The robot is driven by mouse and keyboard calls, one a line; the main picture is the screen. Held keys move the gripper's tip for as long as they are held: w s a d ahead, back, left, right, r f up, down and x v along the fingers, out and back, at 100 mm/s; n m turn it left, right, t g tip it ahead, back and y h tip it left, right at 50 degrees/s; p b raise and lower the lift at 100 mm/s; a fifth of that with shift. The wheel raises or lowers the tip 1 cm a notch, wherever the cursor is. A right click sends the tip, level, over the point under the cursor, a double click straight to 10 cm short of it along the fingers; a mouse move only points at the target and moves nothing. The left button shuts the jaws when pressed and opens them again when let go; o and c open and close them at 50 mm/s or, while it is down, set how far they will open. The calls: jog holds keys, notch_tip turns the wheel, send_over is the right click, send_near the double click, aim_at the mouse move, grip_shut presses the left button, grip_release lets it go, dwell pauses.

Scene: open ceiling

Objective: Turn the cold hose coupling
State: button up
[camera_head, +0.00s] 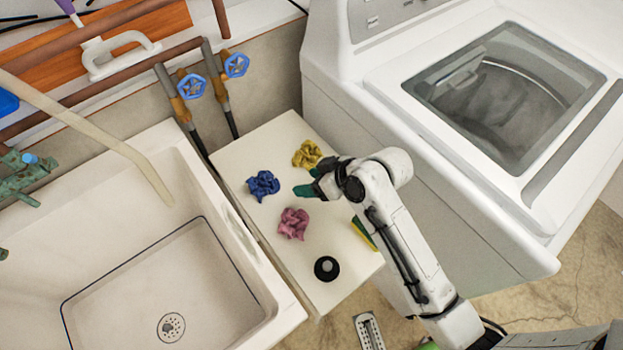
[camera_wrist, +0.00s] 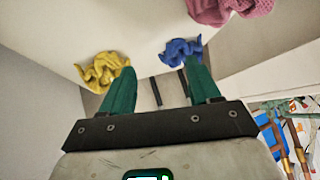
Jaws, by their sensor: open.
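Two valves with blue wheel handles are on the wall behind the sink in the head view, a left one (camera_head: 192,86) and a right one (camera_head: 236,65). Each has a brass-coloured body and a dark hose running down; I cannot tell which is cold, and the couplings are small. My gripper (camera_head: 305,189) is over the white cabinet top, to the right of and below the valves, apart from them. In the wrist view its green fingers (camera_wrist: 163,76) are spread, with no object held. Brass-coloured pipe parts (camera_wrist: 281,145) show at that view's lower right.
The cabinet top (camera_head: 262,213) bears a blue cloth (camera_head: 263,185), yellow cloth (camera_head: 307,154), pink cloth (camera_head: 293,223), sponge (camera_head: 363,234) and black round object (camera_head: 326,268). A sink (camera_head: 200,190) stands left, a washing machine (camera_head: 400,190) right. A pale spout (camera_head: 110,142) overhangs the sink.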

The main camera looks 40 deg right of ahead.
aim_at(226, 100)
jog(key=w+t, duration=0.1)
jog(key=w, duration=0.2)
jog(key=w+a+r+t+b, duration=0.1)
jog(key=w, duration=0.2)
jog(key=w+a+t, duration=0.1)
jog(key=w+t, duration=0.1)
jog(key=w, duration=0.1)
jog(key=shift+w+a+r, duration=0.15)
jog(key=shift+a+r, duration=0.05)
jog(key=w+r+t, duration=0.1)
jog(key=w+t, duration=0.1)
jog(key=w, duration=0.4)
jog(key=w+a+r+t+h+b, duration=0.1)
jog(key=w+r+t, duration=0.1)
jog(key=w, duration=0.5)
jog(key=w+a+r+m+t+b, duration=0.1)
jog(key=w+r, duration=0.1)
jog(key=w, duration=0.4)
jog(key=shift+w+a+t+h, duration=0.25)
jog(key=shift+w+t+h, duration=0.05)
jog(key=shift+t, duration=0.1)
